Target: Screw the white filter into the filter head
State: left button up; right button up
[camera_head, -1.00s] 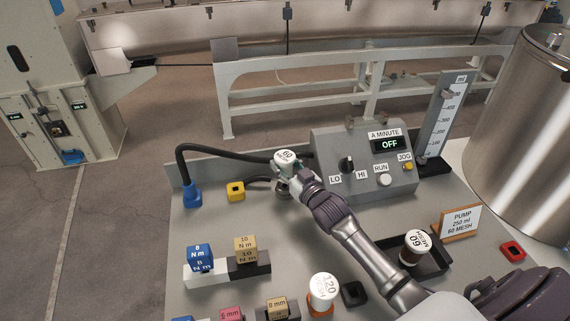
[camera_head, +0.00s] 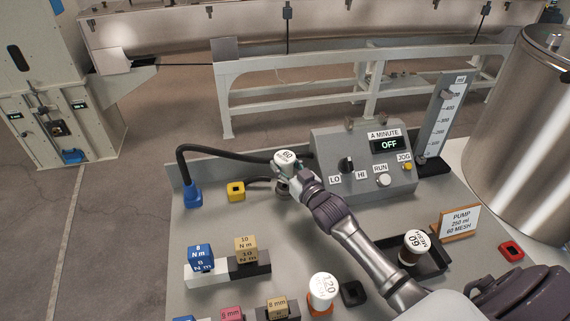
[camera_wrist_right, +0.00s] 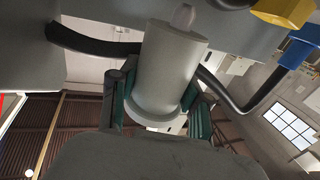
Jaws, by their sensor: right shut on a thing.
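A white filter (camera_head: 286,157) marked 60 on its top face is held in my right gripper (camera_head: 290,172), near the left back of the bench. In the right wrist view the filter (camera_wrist_right: 166,72) is a pale cylinder with a wider rim between the fingers (camera_wrist_right: 157,108), and a small pale nub (camera_wrist_right: 183,16) sticks out of its far end. A small metallic part (camera_head: 283,188), which may be the filter head, shows under the filter at the end of a short black hose. I cannot tell whether the two touch. My left gripper is not in view.
A black hose runs from a blue fitting (camera_head: 193,194) past the filter toward the control box (camera_head: 365,165). A yellow fitting (camera_head: 236,191) is nearby.

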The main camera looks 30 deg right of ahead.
jog(key=shift+f, duration=0.1)
dwell(0.3)
jog(key=shift+f+b, duration=1.1)
jog(key=shift+f, duration=0.2)
jog(key=o, duration=1.3)
jog(key=shift+r, duration=0.1)
